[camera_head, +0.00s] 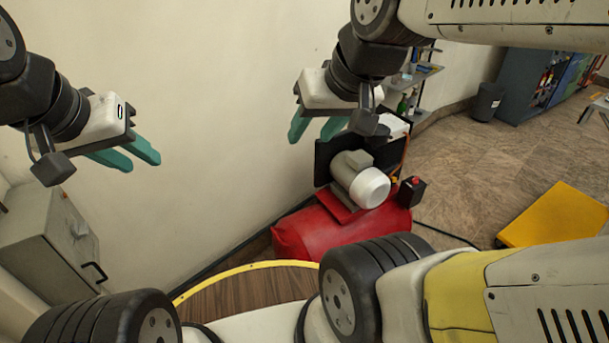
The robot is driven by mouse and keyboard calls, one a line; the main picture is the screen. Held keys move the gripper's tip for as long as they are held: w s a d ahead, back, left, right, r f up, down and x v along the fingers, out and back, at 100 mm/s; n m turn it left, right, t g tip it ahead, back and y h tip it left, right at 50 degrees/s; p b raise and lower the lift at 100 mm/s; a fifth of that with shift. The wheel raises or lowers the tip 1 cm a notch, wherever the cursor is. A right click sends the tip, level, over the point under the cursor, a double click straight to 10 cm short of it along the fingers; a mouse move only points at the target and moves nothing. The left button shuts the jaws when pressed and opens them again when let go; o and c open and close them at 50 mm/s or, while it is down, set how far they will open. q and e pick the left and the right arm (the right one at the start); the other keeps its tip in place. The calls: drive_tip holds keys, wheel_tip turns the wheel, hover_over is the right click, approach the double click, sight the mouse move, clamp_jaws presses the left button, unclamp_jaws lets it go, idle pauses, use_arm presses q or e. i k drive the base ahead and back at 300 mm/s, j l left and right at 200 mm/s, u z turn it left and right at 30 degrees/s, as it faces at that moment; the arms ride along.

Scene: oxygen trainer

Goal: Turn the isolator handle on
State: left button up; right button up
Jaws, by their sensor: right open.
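A grey box (38,248) is at the lower left, against the wall. Its face carries a small round knob (78,229) and a black bar-like handle (95,271), which looks like the isolator handle. I cannot tell its setting. My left gripper (143,164) has teal fingers apart and empty, above and to the right of the box, not touching the handle. My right gripper (309,141) is open and empty, well to the right of the box, in front of the wall and above the red machine.
A red tank (310,236) with a grey-and-white motor (364,182) stands at the centre. A small black box with a red button (412,191) is beside it. A yellow platform (556,214) lies on the floor at right. Shelves and cabinets are behind. The wall between my grippers is bare.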

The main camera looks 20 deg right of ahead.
sight(79, 230)
drive_tip(key=u, duration=1.4)
